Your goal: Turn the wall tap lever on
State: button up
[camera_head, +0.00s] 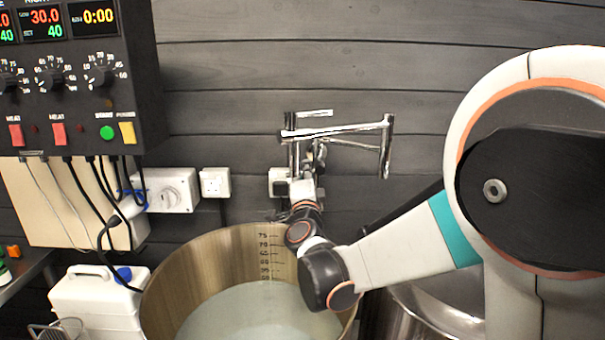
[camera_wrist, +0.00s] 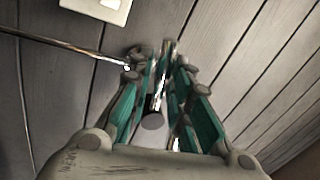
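The chrome wall tap (camera_head: 350,129) is on the grey plank wall above the large pot, its long arm reaching right and bending down at the end. A short chrome bar (camera_head: 315,113), which looks like the lever, sits at its top left. My gripper (camera_head: 307,150) is at the left part of the tap and partly covers it. In the wrist view, my gripper (camera_wrist: 162,65) has its two fingers apart, one on each side of a chrome bar (camera_wrist: 159,85) with a dark round end. I cannot tell whether the fingers touch it.
A large metal pot (camera_head: 190,270) with pale liquid stands below the tap. A second shiny vessel (camera_head: 430,310) is to its right. A control box (camera_head: 80,90) hangs at upper left, with wall sockets (camera_head: 214,182) and a white jug (camera_head: 95,305) below.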

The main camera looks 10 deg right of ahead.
dwell(0.3)
jog(key=v, duration=1.2)
